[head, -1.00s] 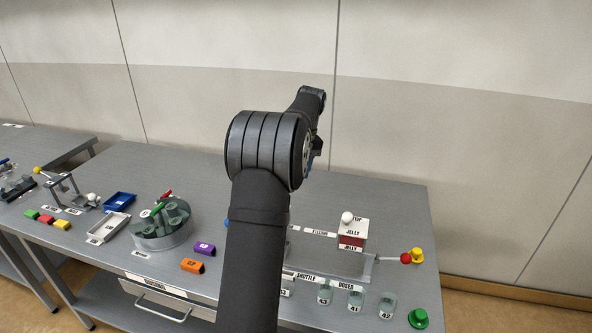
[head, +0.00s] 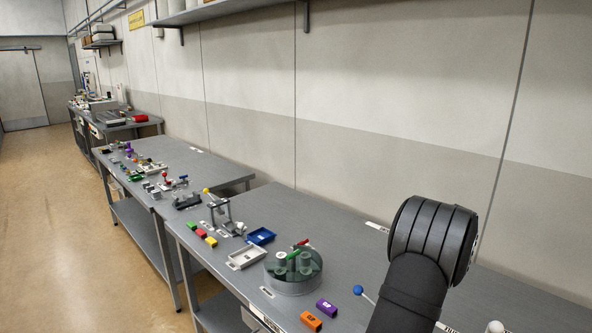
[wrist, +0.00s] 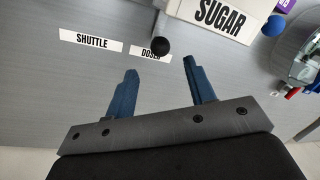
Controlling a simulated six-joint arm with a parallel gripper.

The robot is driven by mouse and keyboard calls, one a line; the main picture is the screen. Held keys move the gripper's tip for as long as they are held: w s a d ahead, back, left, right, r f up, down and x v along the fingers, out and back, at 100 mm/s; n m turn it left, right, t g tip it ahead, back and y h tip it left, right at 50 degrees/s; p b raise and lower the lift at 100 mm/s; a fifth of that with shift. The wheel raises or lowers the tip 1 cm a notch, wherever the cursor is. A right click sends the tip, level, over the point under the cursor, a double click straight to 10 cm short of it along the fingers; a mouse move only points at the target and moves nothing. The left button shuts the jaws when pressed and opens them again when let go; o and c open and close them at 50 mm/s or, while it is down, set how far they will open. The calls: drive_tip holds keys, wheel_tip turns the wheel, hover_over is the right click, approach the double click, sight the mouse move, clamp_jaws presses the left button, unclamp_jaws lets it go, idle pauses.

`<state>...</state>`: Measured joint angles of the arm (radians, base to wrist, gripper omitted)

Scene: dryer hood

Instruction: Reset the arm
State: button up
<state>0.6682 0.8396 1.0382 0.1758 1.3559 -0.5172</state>
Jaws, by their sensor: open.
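My gripper (wrist: 159,66) shows in the wrist view with its two blue fingers spread apart and nothing between them. It is over the grey bench top. A black ball knob (wrist: 160,46) on a rod appears just beyond the fingertips; I cannot tell how far below them it is. In the head view my dark arm rises at the lower right and its gripper end is not visible.
A white SUGAR box (wrist: 222,18) and blue ball (wrist: 274,26) are near the gripper. The head view shows a round carousel (head: 293,273), orange block (head: 311,321), purple block (head: 326,307), blue tray (head: 261,236) and white tray (head: 247,257). More benches extend left.

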drive_tip(key=f, duration=0.2)
drive_tip(key=a+f, duration=0.1)
drive_tip(key=f, duration=0.4)
drive_tip(key=shift+w+a+f, duration=0.15)
drive_tip(key=shift+a+f, duration=0.05)
drive_tip(key=shift+f, duration=0.05)
drive_tip(key=o, duration=1.1)
drive_tip(key=shift+r, duration=0.15)
drive_tip(key=r, duration=0.2)
drive_tip(key=r+m, duration=0.1)
drive_tip(key=r, duration=0.2)
drive_tip(key=a+r+m, duration=0.1)
drive_tip(key=r, duration=0.2)
drive_tip(key=shift+s+r+h, duration=0.2)
drive_tip(key=shift+s+h, duration=0.1)
drive_tip(key=shift+s, duration=0.1)
drive_tip(key=s+a+r+m+h, duration=0.1)
drive_tip(key=s+a+r+m, duration=0.1)
drive_tip(key=r, duration=0.4)
drive_tip(key=s+a+r+m+h, duration=0.1)
drive_tip(key=s+a+r+m, duration=0.15)
drive_tip(key=r, duration=0.35)
drive_tip(key=f, duration=0.9)
drive_tip(key=shift+w+d+f, duration=0.25)
drive_tip(key=shift+d+f, duration=0.05)
drive_tip(key=shift+f, duration=0.05)
wheel_tip(320, 180, up, 10)
drive_tip(key=shift+s, duration=0.1)
